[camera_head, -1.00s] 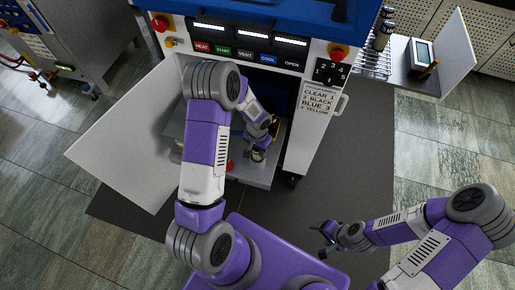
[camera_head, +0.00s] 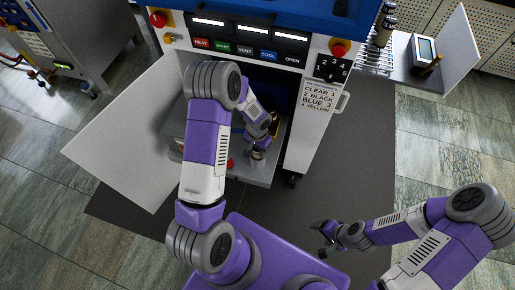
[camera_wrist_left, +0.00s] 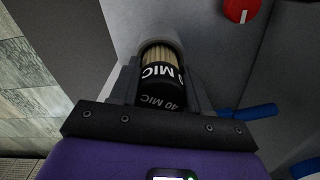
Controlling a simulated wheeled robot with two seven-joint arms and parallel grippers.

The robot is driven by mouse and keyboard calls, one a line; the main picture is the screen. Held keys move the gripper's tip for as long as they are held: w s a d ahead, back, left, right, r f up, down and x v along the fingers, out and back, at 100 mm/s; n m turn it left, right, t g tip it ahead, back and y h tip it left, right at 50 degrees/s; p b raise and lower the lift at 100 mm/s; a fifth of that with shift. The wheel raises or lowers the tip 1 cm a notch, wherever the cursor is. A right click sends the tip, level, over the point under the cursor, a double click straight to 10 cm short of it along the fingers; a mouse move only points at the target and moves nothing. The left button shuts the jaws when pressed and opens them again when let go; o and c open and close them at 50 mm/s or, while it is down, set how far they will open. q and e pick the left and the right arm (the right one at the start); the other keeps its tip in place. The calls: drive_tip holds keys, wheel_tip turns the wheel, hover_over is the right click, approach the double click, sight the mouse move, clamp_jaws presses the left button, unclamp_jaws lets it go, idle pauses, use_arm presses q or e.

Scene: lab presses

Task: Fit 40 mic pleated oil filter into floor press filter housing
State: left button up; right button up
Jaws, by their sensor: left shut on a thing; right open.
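The 40 mic pleated oil filter (camera_wrist_left: 162,85) has tan pleats and a black band lettered "40 MIC" in white. It sits between the closed fingers of my left gripper (camera_wrist_left: 160,92) in the left wrist view. A pale grey rounded rim (camera_wrist_left: 161,43) borders its far end; I cannot tell whether this is the housing mouth or the filter's own cap. In the head view my left gripper (camera_head: 258,152) is low inside the press's open bay, over the grey base, and the filter is mostly hidden. My right gripper (camera_head: 323,240) is open and empty, away from the press.
The press (camera_head: 250,45) has labelled buttons. Its white door (camera_head: 125,135) stands open at left. A red knob (camera_head: 230,163) is on the base; a blue handle (camera_wrist_left: 248,113) is beside the gripper. A side shelf (camera_head: 408,70) at right holds canisters (camera_head: 385,30).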

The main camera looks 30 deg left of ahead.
use_arm(q)
drive_tip(key=shift+f+b, duration=0.55)
drive_tip(key=shift+f, duration=0.15)
drive_tip(key=o, duration=1.1)
wheel_tip(320, 180, up, 8)
drive_tip(key=shift+f+p, duration=0.2)
drive_tip(key=shift+p, duration=1.05)
